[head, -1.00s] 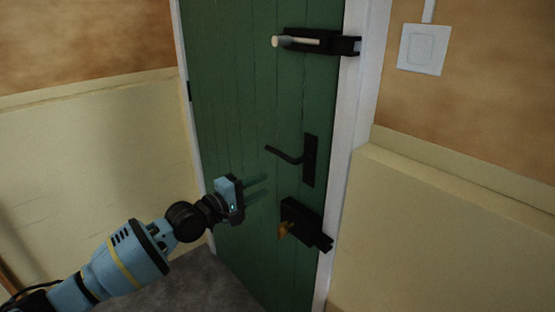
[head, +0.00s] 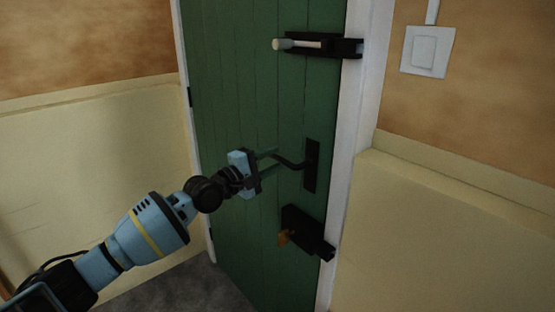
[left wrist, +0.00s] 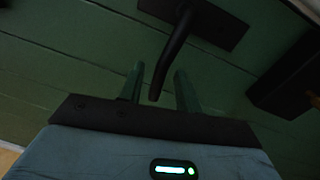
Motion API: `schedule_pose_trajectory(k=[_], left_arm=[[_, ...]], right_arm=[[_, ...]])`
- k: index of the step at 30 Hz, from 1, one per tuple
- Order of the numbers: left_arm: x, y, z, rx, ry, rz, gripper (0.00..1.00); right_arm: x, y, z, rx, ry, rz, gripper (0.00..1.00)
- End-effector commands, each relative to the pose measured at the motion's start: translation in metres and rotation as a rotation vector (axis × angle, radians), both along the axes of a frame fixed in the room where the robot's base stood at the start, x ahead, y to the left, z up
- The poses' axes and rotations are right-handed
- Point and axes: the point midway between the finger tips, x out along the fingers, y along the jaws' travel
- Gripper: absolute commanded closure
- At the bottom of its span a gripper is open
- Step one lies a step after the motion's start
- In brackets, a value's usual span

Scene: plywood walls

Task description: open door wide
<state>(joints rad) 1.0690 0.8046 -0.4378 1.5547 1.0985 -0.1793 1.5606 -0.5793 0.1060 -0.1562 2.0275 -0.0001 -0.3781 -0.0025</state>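The green plank door (head: 232,100) fills the middle of the head view and looks closed against its white frame. Its black lever handle (head: 311,165) sits near the right edge of the door and points left. My left gripper (head: 272,164) is at the free end of the lever, fingers apart. In the left wrist view the lever's end (left wrist: 157,90) lies between the two open fingers (left wrist: 160,92), with gaps showing on both sides. My right gripper is not in view.
A black bolt with a pale knob (head: 300,43) is above the handle. A black lock box with a brass key or knob (head: 306,230) is below it. A white switch (head: 427,50) is on the right wall. Cream panelling flanks the door.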

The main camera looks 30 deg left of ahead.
Motion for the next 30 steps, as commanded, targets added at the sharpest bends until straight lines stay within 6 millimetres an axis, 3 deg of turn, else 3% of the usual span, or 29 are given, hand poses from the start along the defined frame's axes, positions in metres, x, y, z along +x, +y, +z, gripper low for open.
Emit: schedule_pose_trajectory(k=[7,19,27,30], left_arm=[[0.019,-0.006,0.001,-0.002,0.001,0.000,0.66],[0.022,-0.008,0.001,-0.001,0.000,0.000,0.66],[0.022,-0.007,0.001,-0.001,0.000,0.000,1.00],[0.022,-0.007,0.001,-0.001,0.000,0.000,1.00]], right_arm=[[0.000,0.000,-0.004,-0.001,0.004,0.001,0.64],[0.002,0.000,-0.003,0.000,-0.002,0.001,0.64],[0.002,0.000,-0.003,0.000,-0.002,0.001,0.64],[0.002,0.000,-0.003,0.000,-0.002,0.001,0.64]])
